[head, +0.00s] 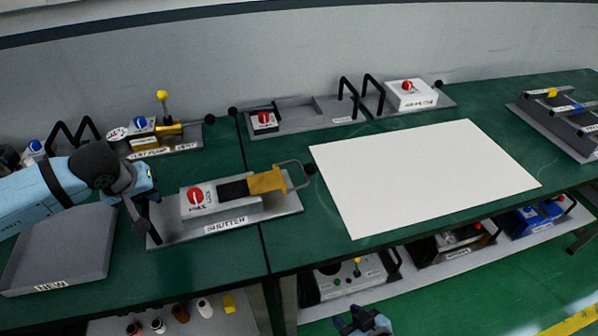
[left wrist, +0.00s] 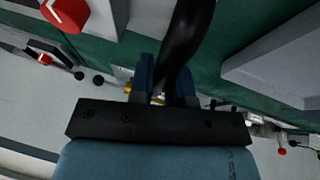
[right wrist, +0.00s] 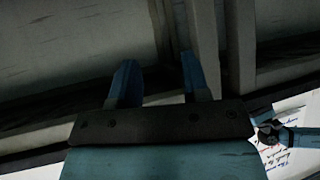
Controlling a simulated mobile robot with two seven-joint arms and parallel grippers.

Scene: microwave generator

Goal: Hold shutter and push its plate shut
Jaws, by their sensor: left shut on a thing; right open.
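The shutter (head: 282,206) is a grey base plate on the green bench, with a white block bearing a red knob (head: 195,196). Its gold plate (head: 266,181), with a grey loop handle (head: 297,174), sits at the right end. A dark strip shows between the white block and the gold plate. My left gripper (head: 146,188) is at the shutter's left end, shut on its black handle; that handle (left wrist: 188,45) runs between the fingers in the left wrist view. My right gripper (head: 362,322) is open and empty, low in front of the bench; its spread fingers (right wrist: 156,84) show in the right wrist view.
A grey box marked NEW (head: 60,250) lies left of the shutter. A white sheet (head: 425,175) covers the bench to the right. Other devices stand along the back, including a red-knobbed tray (head: 300,112) and a white box (head: 411,95). A shelf below holds more devices.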

